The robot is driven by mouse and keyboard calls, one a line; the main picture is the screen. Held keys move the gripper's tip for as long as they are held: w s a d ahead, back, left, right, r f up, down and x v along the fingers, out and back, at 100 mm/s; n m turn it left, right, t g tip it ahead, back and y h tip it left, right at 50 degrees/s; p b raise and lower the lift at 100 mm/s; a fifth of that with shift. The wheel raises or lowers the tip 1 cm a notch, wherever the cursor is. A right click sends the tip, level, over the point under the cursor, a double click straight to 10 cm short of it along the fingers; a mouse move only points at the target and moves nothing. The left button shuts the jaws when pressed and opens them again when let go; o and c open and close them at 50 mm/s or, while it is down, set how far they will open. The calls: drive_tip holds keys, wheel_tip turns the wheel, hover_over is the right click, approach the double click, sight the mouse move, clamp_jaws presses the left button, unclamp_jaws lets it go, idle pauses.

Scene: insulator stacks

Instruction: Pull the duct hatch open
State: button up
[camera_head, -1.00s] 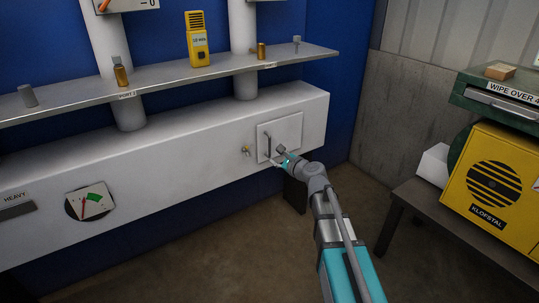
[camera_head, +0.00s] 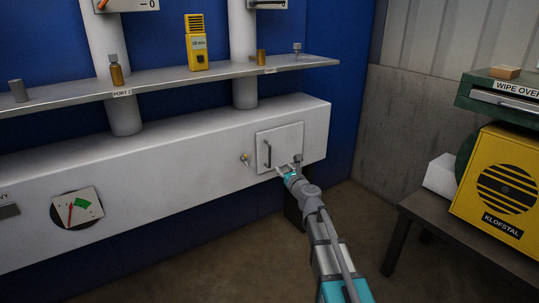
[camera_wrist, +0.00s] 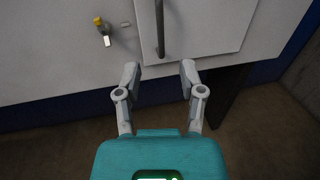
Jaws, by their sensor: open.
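The duct hatch (camera_head: 287,148) is a flat light square panel on the front of the long white duct. It looks shut. Its dark upright bar handle (camera_head: 267,154) is near the hatch's left side. My gripper (camera_head: 287,168) is open and empty, in front of the lower part of the hatch, to the right of and below the handle in the head view. In the wrist view the handle (camera_wrist: 160,30) comes down between the lines of the two fingers, and my gripper (camera_wrist: 160,68) has its fingertips just below the handle's lower end.
A small brass latch or knob (camera_head: 245,159) sits on the duct left of the hatch; it also shows in the wrist view (camera_wrist: 101,27). A shelf (camera_head: 180,77) with bottles and a yellow meter (camera_head: 196,42) runs above. A table (camera_head: 465,240) with a yellow box (camera_head: 498,190) stands at right.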

drive_tip(key=shift+w, duration=0.15)
hover_over(270, 165)
drive_tip(key=shift+w+a, duration=0.15)
drive_tip(key=shift+w, duration=0.2)
idle(0.4)
drive_tip(key=shift+c, duration=0.3)
clamp_jaws()
